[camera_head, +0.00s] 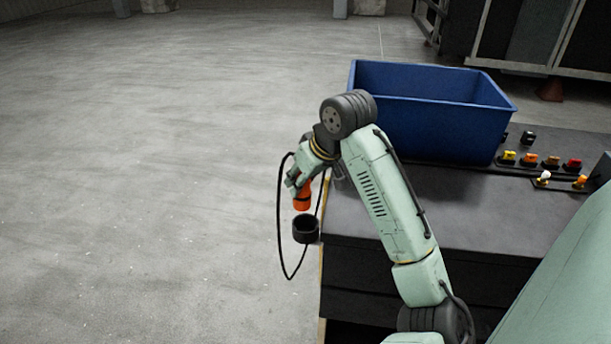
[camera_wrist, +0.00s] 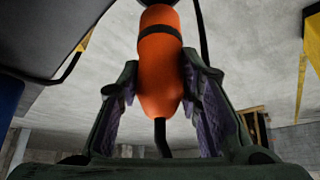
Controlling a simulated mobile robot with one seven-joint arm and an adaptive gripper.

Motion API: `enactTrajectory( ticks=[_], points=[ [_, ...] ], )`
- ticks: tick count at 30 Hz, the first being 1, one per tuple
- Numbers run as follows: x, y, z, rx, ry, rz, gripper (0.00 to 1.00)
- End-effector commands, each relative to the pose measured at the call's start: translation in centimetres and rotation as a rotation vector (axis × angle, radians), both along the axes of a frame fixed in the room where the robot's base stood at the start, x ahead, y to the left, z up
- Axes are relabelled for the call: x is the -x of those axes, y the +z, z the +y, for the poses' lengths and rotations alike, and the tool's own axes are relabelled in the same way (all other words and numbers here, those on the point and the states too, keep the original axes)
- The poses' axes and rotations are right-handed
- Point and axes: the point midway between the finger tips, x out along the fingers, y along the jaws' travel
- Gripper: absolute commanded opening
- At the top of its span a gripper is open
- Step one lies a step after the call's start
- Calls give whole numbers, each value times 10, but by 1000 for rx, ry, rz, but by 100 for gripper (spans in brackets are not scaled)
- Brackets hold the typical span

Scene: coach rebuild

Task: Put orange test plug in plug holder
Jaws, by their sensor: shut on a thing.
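The orange test plug (camera_head: 303,198) has a dark band around it and is held in my gripper (camera_head: 299,184). In the wrist view the plug (camera_wrist: 161,80) sits between the two fingers of my gripper (camera_wrist: 160,95), which are shut on it. A dark cable runs from the plug. In the head view the plug hangs just above a black round cup, the plug holder (camera_head: 306,230), at the left edge of the workbench. The plug appears above the holder's rim; I cannot tell whether its lower end touches it.
A blue bin (camera_head: 432,112) stands at the back of the dark workbench (camera_head: 480,215). Several coloured plugs or switches (camera_head: 540,162) stand in rows at the bench's right. A black cable (camera_head: 280,235) loops down beside the holder. Open floor (camera_head: 140,180) lies to the left.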

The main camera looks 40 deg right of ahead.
Motion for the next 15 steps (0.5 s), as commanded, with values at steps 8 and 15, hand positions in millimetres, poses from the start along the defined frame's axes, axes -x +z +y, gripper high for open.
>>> enactTrajectory(
  ticks=[8, 15],
  points=[
    [7, -1, -3, -1, 2, -2, 0],
    [7, -24, -3, 0, 1, -1, 0]
  ],
)
